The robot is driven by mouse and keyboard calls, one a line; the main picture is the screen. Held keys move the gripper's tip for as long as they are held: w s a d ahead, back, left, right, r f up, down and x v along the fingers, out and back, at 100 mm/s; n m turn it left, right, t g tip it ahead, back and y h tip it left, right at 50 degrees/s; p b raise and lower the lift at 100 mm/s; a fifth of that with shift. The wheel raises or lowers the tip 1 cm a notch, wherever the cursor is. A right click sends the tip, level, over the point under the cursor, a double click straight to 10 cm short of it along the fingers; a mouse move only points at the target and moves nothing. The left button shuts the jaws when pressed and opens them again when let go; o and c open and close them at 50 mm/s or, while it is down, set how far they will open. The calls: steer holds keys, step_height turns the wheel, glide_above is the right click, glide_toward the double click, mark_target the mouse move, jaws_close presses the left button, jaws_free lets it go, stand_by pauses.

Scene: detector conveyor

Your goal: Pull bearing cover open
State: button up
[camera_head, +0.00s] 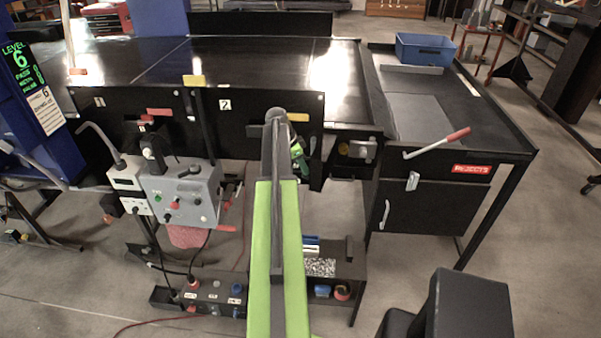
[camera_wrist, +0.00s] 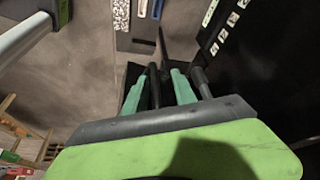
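My gripper (camera_wrist: 158,80) shows in the wrist view as two green fingers spread apart. A dark bar (camera_wrist: 154,88) shows between the fingers, with gaps beside it; I cannot tell whether it touches them. In the head view my green arm reaches up to the front of the black conveyor, and my gripper (camera_head: 297,155) is partly hidden behind it, near the right end of panel 2 (camera_head: 245,122). I cannot identify the bearing cover for certain. A small dark housing with a metal latch (camera_head: 362,150) is right of my gripper.
A grey control box (camera_head: 187,195) hangs left of my arm. A black cabinet (camera_head: 430,205) with a red-tipped lever (camera_head: 440,142) stands right, with a blue bin (camera_head: 425,48) on top. A low shelf (camera_head: 345,270) is below.

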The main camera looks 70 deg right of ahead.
steer(key=p+v, duration=1.6)
steer(key=v, duration=0.1)
steer(key=shift+r, duration=0.2)
